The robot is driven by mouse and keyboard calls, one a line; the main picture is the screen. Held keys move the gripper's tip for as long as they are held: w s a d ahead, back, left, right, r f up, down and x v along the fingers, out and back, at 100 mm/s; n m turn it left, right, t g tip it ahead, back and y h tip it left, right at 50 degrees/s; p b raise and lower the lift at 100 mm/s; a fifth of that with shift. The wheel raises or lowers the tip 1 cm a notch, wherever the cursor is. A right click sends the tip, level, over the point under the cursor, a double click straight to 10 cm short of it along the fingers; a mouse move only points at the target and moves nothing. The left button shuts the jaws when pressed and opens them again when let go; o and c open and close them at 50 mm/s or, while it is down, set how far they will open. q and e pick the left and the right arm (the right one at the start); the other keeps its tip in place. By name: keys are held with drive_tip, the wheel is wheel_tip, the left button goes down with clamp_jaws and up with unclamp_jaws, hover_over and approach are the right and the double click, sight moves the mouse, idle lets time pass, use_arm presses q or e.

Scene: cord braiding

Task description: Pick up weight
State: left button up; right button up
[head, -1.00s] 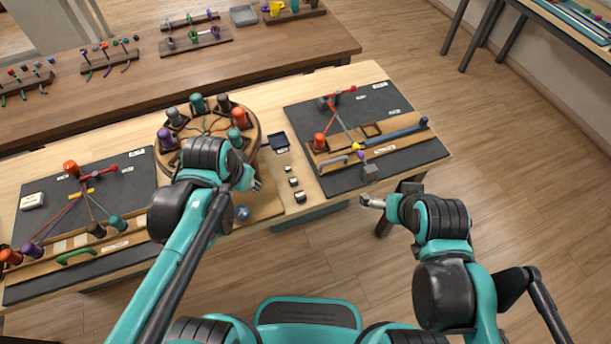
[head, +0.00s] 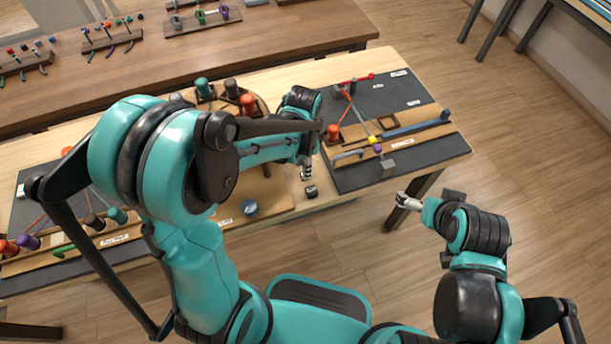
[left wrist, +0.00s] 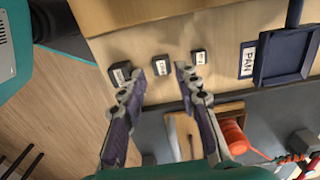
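Three small dark weights with white labels stand in a row on the wooden table in the left wrist view: one at left (left wrist: 120,75), a middle one (left wrist: 161,65) and one at right (left wrist: 199,57). My left gripper (left wrist: 162,72) is open and empty, with the middle weight seen between its fingertips; I cannot tell how high it is above it. In the head view my left gripper (head: 307,168) points down by the weights, and one weight (head: 311,192) shows in front of it. My right gripper (head: 407,201) hangs beyond the table's front edge; its fingers are too small to read.
A navy pan (left wrist: 285,55) with a PAN label lies right of the weights in the left wrist view. A dark board (head: 350,178) with cords, an orange spool and a blue bar is at right. A round stand with several spools (head: 248,104) is partly hidden by my left arm.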

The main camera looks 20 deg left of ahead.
use_arm(q)
wheel_tip(320, 180, down, 4)
drive_tip(key=shift+w+a+b, duration=0.1)
drive_tip(key=shift+b, duration=0.8)
drive_tip(key=shift+r, duration=0.1)
clamp_jaws()
